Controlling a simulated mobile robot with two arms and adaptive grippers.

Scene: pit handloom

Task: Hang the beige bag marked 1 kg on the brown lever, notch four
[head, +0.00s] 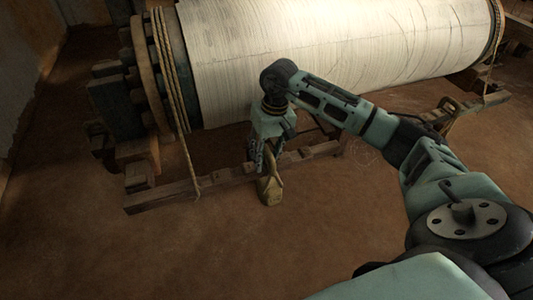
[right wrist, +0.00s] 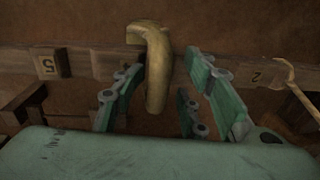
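The beige bag (head: 270,190) hangs at the brown lever (head: 220,175), its body on the near side, low over the floor. I cannot read its mark. In the right wrist view its thick loop (right wrist: 157,75) lies across the lever (right wrist: 95,63). The tags 5 (right wrist: 47,66) and 2 (right wrist: 256,76) show on either side of the loop. The notch under the loop is hidden. My right gripper (head: 262,160) is just above the bag. In the wrist view its fingers (right wrist: 167,75) stand apart on both sides of the loop, open. My left gripper is out of view.
A large roll of pale warp (head: 330,50) lies behind the lever. A rope (head: 188,150) runs down to the lever's left part. The earth floor in front (head: 150,260) is clear.

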